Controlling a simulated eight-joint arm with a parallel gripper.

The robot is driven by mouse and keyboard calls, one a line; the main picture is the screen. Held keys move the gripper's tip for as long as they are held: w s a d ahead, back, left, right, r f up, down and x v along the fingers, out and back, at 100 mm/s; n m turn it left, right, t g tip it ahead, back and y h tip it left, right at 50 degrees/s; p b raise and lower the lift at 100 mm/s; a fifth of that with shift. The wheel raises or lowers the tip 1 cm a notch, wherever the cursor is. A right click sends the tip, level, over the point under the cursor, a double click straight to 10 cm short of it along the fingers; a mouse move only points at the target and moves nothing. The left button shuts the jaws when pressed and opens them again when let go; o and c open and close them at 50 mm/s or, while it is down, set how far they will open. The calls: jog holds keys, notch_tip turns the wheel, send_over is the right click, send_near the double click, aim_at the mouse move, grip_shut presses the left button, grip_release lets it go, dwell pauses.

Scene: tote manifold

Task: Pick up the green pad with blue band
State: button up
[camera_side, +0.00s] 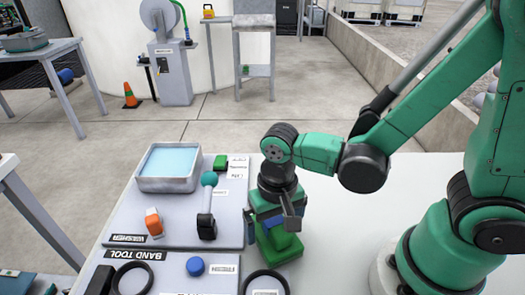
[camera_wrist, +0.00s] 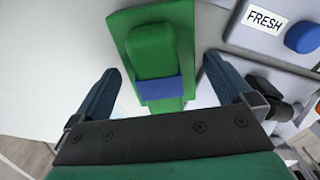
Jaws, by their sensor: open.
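The green pad (camera_side: 280,250) lies on the white table just right of the grey board, below my gripper (camera_side: 271,230). Its blue band (camera_side: 273,222) shows partly between the fingers. In the wrist view the green pad (camera_wrist: 151,48) is a flat green plate with a raised green block, and the blue band (camera_wrist: 160,89) crosses it near the jaw. My gripper (camera_wrist: 161,66) is open, with one finger on each side of the pad and visible gaps between. Part of the pad is hidden by my gripper in the side view.
A black ring (camera_side: 266,282) lies near the front. The table right of the pad is clear.

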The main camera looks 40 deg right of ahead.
aim_at(275, 222)
jog(key=shift+f, duration=0.15)
jog(key=c, duration=1.2)
jog(key=shift+o, duration=0.2)
notch_tip(275, 222, up, 20)
